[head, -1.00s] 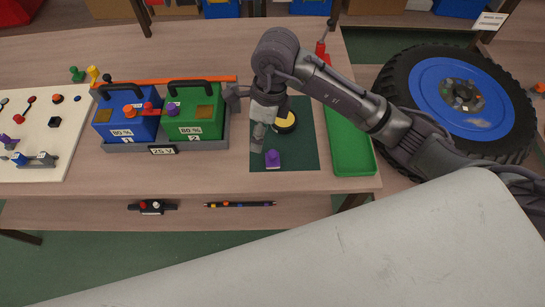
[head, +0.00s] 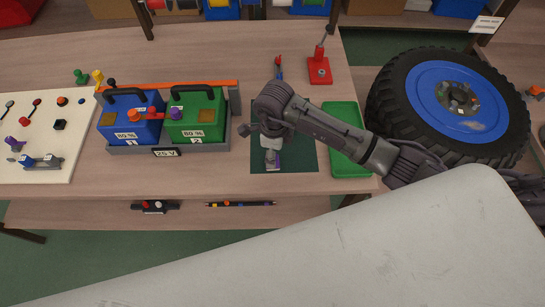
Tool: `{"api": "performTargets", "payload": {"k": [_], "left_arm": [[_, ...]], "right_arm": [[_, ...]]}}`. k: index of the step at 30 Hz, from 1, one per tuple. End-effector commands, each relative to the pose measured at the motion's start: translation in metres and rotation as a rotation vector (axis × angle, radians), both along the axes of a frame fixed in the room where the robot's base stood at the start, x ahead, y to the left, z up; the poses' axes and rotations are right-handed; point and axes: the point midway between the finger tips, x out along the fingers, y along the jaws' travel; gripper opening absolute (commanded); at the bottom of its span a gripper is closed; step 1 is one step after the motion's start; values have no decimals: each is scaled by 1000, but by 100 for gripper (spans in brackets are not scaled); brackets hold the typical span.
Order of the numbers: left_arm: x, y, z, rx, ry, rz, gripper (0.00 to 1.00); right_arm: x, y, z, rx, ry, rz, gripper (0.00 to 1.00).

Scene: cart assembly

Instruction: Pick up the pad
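A small purple-topped piece (head: 279,159), which may be the pad, is on the dark green mat (head: 303,156). My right gripper (head: 271,161) reaches down over the mat from the right and is right at this piece, overlapping it. The piece is mostly hidden behind the fingers, and I cannot tell whether they have closed on it. The yellow and black round thing is hidden behind my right arm. My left gripper is not in view.
A grey tray (head: 196,150) with a blue battery (head: 130,120) and a green battery (head: 197,125) stands left of the mat. An empty green tray (head: 350,150) lies to the right. A red stand (head: 319,70) is at the back. A white board (head: 40,170) is far left.

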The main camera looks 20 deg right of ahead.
Motion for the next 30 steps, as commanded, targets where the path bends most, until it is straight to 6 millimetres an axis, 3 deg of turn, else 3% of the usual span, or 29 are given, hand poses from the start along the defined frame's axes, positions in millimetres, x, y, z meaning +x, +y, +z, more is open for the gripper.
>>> {"api": "performTargets", "payload": {"k": [6,13,23,30], "left_arm": [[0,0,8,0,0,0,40],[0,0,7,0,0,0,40],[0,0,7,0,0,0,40],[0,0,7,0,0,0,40]], "right_arm": [[0,0,-22,1,1,-1,57],[0,0,-24,0,0,-1,57],[0,0,-24,1,-1,-1,2],[1,0,-24,1,-1,-1,0]]}}
